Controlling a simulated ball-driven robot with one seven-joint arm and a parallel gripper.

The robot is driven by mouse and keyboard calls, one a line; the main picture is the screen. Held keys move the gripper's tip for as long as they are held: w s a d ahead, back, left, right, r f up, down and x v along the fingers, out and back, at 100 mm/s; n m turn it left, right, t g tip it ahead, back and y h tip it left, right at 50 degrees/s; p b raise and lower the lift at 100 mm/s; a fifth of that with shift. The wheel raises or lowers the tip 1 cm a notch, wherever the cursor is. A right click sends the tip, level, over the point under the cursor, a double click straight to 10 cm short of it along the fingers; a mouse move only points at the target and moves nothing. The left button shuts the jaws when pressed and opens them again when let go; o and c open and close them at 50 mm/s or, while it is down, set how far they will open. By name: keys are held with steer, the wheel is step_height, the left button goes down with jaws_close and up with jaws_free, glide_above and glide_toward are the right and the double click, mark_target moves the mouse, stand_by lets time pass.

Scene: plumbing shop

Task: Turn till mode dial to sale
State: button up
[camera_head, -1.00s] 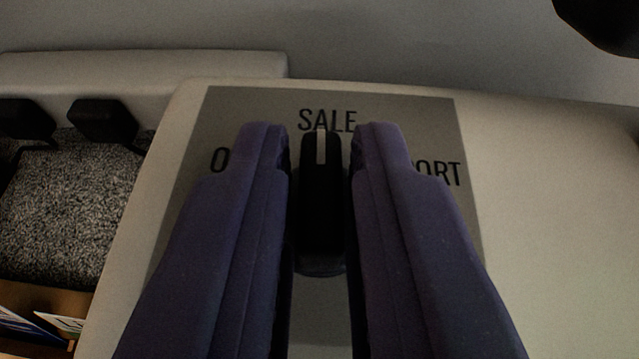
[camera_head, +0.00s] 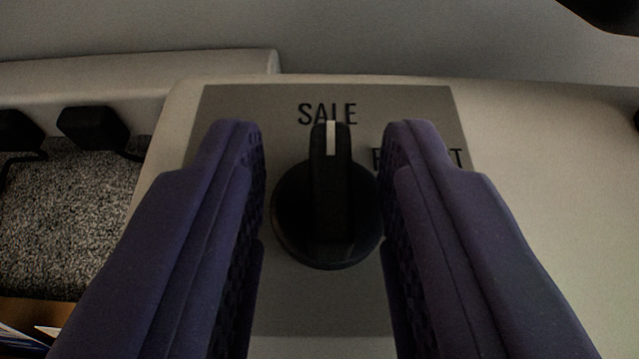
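The till mode dial (camera_head: 327,215) is a round black knob with a raised grip bar and a white pointer line. It sits on a grey label plate (camera_head: 290,300). The white line points up at the printed word SALE (camera_head: 327,113). My gripper (camera_head: 318,150) is open, with one purple finger on each side of the dial and gaps between the fingers and the grip bar. The right finger partly covers another label, with only its first and last letters showing. Any label at the left is hidden behind the left finger.
The plate is on a pale till body (camera_head: 540,200). At the left are black blocks (camera_head: 92,128) over a speckled grey surface (camera_head: 70,210), with a brown box edge (camera_head: 35,310) below. A dark rounded object (camera_head: 610,12) shows at the top right corner.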

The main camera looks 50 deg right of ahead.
steer(key=shift+s+f, duration=0.2)
steer(key=shift+f, duration=0.2)
steer(key=r+v, duration=0.1)
steer(key=v, duration=0.6)
steer(key=shift+a, duration=0.25)
steer(key=shift+r, duration=0.1)
steer(key=w+a+r+n+t+y+b, duration=0.25)
steer(key=w+a+r+b, duration=0.2)
steer(key=a+r, duration=0.45)
steer(key=s+a+r+n+t+y+b, duration=0.1)
steer(key=a+r+y+b, duration=0.2)
steer(key=r, duration=0.5)
steer(key=s+a+r+n+t+y+b, duration=0.1)
steer(key=a+r+n+t+y, duration=0.1)
steer(key=a+r, duration=0.45)
steer(key=s+a+r+n+y+b, duration=0.1)
steer(key=s+a+r+n+b, duration=0.1)
steer(key=s+r, duration=0.7)
steer(key=s+a+r+n+y+b, duration=0.1)
steer(key=s+a+r+b, duration=0.4)
steer(key=s, duration=0.9)
step_height(320, 180, up, 4)
steer(key=shift+a+f+n+t+y, duration=0.1)
steer(key=shift+a+n+t+y, duration=0.35)
steer(key=shift+a, duration=0.8)
